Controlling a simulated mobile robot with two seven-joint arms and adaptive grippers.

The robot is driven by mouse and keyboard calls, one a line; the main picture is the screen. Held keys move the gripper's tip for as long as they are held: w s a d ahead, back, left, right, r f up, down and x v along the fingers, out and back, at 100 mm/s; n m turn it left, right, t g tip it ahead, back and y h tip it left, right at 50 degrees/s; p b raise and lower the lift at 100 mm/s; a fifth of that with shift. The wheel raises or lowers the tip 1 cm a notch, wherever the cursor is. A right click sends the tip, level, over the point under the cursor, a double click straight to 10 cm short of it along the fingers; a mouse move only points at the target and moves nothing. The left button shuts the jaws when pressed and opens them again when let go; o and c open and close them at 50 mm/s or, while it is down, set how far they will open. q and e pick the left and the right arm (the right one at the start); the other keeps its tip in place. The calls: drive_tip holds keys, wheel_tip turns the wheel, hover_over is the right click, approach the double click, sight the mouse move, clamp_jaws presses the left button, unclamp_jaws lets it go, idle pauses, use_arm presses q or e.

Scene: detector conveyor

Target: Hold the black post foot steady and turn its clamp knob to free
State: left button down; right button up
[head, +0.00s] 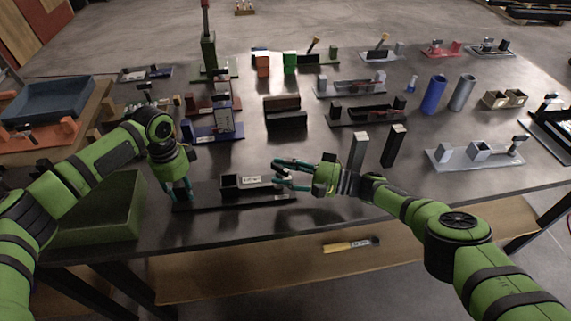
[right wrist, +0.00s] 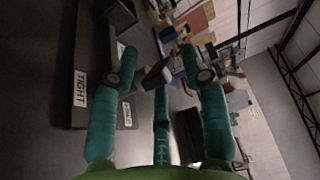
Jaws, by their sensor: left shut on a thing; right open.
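The black post foot (head: 208,198) lies along the front edge of the table as a long dark base with a raised block and a small white label. My left gripper (head: 177,194) points down and is shut on the left end of the foot. My right gripper (head: 277,174) is open, sideways, at the right end of the foot. In the right wrist view, the clamp knob (right wrist: 154,76) shows as a grey lever between the spread fingers, without clear contact. A label reading TIGHT (right wrist: 81,88) is on the dark base; a second label beside it is partly hidden by a finger.
A green box (head: 105,208) stands left of the foot. Several fixtures and a blue cylinder (head: 434,94) fill the table behind. A yellow-handled tool (head: 345,246) lies below the table's front edge.

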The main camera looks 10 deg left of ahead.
wheel_tip(320, 180, up, 10)
idle(0.6)
drive_tip(key=shift+c, duration=0.3)
drive_tip(key=shift+s+a+r+n, duration=0.1)
drive_tip(key=shift+s+n, duration=0.05)
drive_tip(key=shift+n, duration=0.15)
drive_tip(key=s+a+r+n+g+h, duration=0.15)
drive_tip(key=s+n+g+h, duration=0.35)
drive_tip(key=n, duration=0.9)
drive_tip(key=s+a+n+g+h, duration=0.1)
drive_tip(key=s+a+n+g, duration=0.15)
drive_tip(key=s+n, duration=0.7)
drive_tip(key=w+d+r+n+t+h, duration=0.1)
drive_tip(key=w+d+n+t+h, duration=0.4)
drive_tip(key=n, duration=0.8)
drive_tip(key=w+d+n+t+h, duration=0.25)
drive_tip(key=w+n, duration=0.45)
drive_tip(key=n, duration=0.6)
drive_tip(key=shift+m+g+h, duration=0.25)
drive_tip(key=shift+g, duration=0.05)
drive_tip(key=x, duration=1.1)
drive_tip(key=shift+a+f, duration=0.2)
drive_tip(key=shift+a, duration=0.05)
